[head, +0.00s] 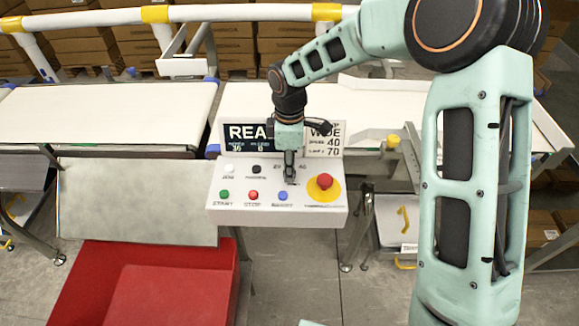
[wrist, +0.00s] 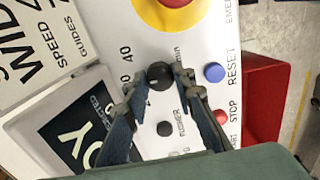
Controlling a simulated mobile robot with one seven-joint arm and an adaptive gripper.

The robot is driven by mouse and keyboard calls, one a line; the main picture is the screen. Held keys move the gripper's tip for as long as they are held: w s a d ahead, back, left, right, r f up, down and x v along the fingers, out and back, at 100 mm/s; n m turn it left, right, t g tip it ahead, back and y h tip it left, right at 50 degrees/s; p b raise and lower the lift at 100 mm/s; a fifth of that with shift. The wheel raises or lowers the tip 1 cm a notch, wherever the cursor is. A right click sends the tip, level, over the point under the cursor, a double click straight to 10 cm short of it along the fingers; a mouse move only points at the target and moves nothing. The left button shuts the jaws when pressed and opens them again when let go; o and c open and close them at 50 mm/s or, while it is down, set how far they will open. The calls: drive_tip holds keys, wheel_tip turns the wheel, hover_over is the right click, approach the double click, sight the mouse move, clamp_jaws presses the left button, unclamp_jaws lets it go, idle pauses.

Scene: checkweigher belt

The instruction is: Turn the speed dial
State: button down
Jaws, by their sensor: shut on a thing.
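The speed dial (wrist: 160,75) is a small black round knob on the white control panel (head: 225,208). A "40" is printed beside it in the wrist view, with a partly covered number near the left finger. My gripper (head: 290,178) points down at the panel's upper middle and hides the dial in the head view. In the wrist view my gripper (wrist: 163,82) has one finger on each side of the dial, shut on it. A pale mark shows on the knob's face; its exact setting is hard to read.
A red emergency button (head: 325,181) on a yellow base is right of my gripper. The blue reset (head: 283,196), red stop (head: 253,195) and green start (head: 224,195) buttons are in front. A black knob (head: 256,169) is left. The sign (head: 325,139) reads speed 40.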

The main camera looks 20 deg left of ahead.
drive_tip(key=shift+m, duration=0.3)
drive_tip(key=m+b, duration=0.2)
drive_tip(key=m, duration=0.1)
drive_tip(key=shift+m, duration=0.3)
drive_tip(key=shift+m+b, duration=0.65)
drive_tip(key=shift+m, duration=1.65)
drive_tip(key=c, duration=1.6)
unclamp_jaws()
wheel_tip(320, 180, up, 12)
drive_tip(key=shift+r, duration=0.1)
